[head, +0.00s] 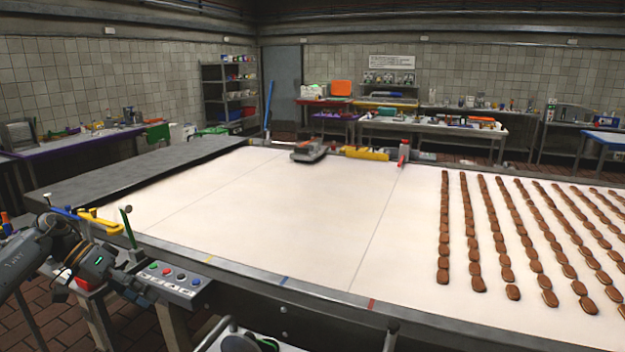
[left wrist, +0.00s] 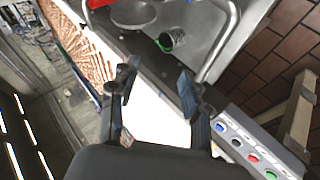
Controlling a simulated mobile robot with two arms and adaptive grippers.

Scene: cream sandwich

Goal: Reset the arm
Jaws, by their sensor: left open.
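My left gripper (head: 140,282) hangs at the lower left of the head view, beside the control box (head: 172,281) with coloured buttons and near the front-left edge of the conveyor table (head: 260,215). In the left wrist view its two dark fingers (left wrist: 158,80) are spread apart with nothing between them. The control box (left wrist: 245,148) also shows there, at the lower right. My right gripper is not in view.
Rows of brown biscuits (head: 507,250) lie on the right of the white belt; its left and middle are bare. A metal cart (left wrist: 215,25) carries a round pan (left wrist: 133,12) and a dark cup (left wrist: 172,40). A red-and-grey device (head: 308,152) stands at the far edge.

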